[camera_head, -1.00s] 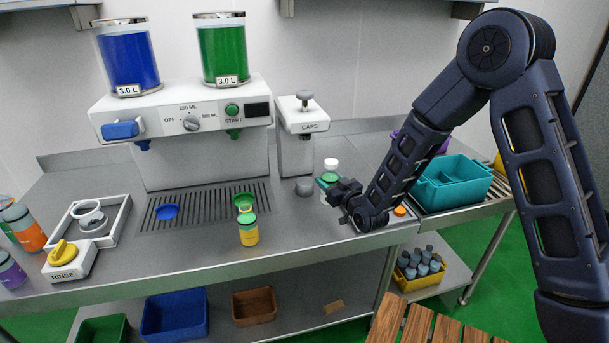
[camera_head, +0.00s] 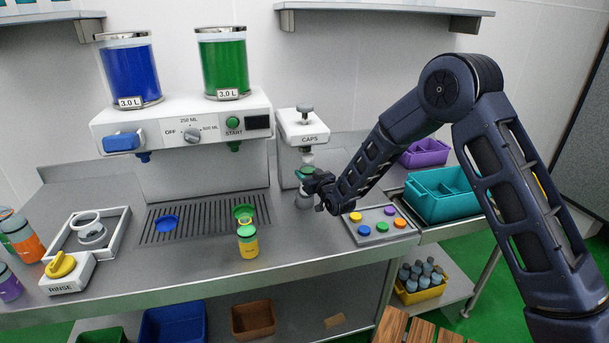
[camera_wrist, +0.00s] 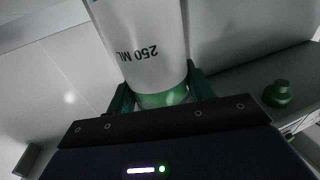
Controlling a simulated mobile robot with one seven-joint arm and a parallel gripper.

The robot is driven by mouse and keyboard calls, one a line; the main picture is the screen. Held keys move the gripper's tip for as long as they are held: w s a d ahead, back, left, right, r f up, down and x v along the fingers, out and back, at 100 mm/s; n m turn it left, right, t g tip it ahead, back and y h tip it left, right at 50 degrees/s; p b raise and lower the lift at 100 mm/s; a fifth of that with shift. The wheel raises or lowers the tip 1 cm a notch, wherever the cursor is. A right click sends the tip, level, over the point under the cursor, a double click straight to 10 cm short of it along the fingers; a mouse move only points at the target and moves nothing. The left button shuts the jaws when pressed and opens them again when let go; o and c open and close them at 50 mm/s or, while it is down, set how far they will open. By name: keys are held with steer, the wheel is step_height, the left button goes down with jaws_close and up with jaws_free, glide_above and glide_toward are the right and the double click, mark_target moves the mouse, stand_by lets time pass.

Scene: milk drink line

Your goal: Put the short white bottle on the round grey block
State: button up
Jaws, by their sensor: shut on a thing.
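The short white bottle, with green bands and "250 ML" lettering, fills the upper middle of the wrist view (camera_wrist: 140,45). My gripper (camera_wrist: 160,92) is shut around it, with a finger on each side. In the head view my gripper (camera_head: 312,184) is under the CAPS press, and only part of the bottle (camera_head: 305,172) shows beside it. The round grey block (camera_head: 304,202) is below the press, right under the gripper and bottle. I cannot tell whether the bottle touches the block.
The CAPS press (camera_head: 303,128) stands close above and behind my gripper. A yellow bottle with a green top (camera_head: 248,242) stands left on the counter. Bare counter lies between them.

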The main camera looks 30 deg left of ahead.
steer(key=shift+x, duration=0.9)
steer(key=shift+w+a+f, duration=0.1)
steer(key=shift+a+f, duration=0.05)
steer(key=shift+a, duration=0.1)
steer(key=shift+f, duration=0.55)
steer(key=shift+f, duration=0.1)
steer(key=o, duration=1.1)
steer(key=shift+o, duration=0.2)
steer(key=shift+d, duration=0.2)
steer(key=v, duration=1.1)
steer(key=shift+s+d, duration=0.25)
steer(key=shift+s, duration=0.05)
